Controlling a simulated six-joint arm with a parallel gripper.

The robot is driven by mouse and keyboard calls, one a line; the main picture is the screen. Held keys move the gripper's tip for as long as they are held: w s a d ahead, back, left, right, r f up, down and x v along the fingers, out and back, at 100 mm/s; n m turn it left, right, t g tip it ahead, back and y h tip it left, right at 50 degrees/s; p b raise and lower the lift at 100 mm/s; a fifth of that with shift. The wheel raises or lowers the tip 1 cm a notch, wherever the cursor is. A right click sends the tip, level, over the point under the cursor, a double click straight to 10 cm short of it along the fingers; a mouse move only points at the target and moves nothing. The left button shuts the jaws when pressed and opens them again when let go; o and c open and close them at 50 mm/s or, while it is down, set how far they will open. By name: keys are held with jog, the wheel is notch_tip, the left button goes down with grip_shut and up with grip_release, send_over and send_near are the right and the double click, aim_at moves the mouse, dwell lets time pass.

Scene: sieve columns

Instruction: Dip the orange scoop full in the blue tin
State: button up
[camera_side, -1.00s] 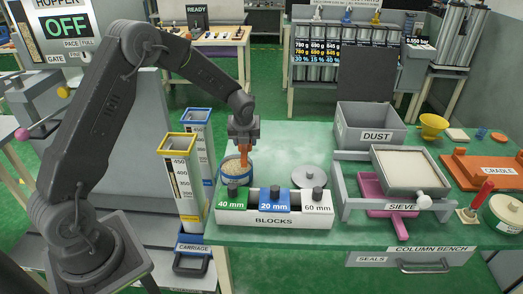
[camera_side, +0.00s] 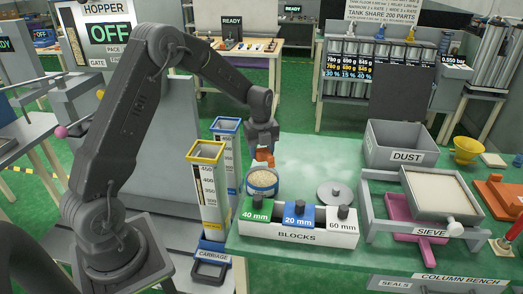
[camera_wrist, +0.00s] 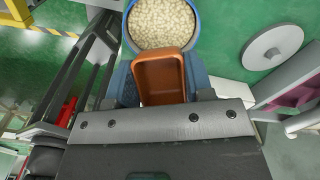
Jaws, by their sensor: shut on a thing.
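The blue tin (camera_side: 262,182) stands on the green bench, open and full of pale grains; the wrist view shows it at the top (camera_wrist: 165,24). My gripper (camera_side: 263,147) is shut on the orange scoop (camera_side: 264,157), above the tin's far side. In the wrist view the scoop (camera_wrist: 163,72) sits between my fingers, its hollow facing the camera and its end overlapping the tin's near rim. I see no grains in the hollow. Whether the scoop touches the tin cannot be told.
The block rack (camera_side: 297,232) stands just in front of the tin. A grey lid (camera_side: 335,192) lies to its right, with the sieve (camera_side: 432,197) beyond. Two tall columns, yellow-rimmed (camera_side: 207,152) and blue-rimmed (camera_side: 227,125), stand left of the tin.

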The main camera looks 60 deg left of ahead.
jog(key=shift+f, duration=0.1)
jog(key=shift+f, duration=4.4)
jog(key=shift+r, duration=0.15)
jog(key=shift+r+t+y, duration=0.35)
jog(key=shift+r+y, duration=0.65)
jog(key=shift+r, duration=1.2)
jog(key=shift+r+t+y, duration=0.35)
jog(key=shift+r+y, duration=0.65)
jog(key=shift+r, duration=1.2)
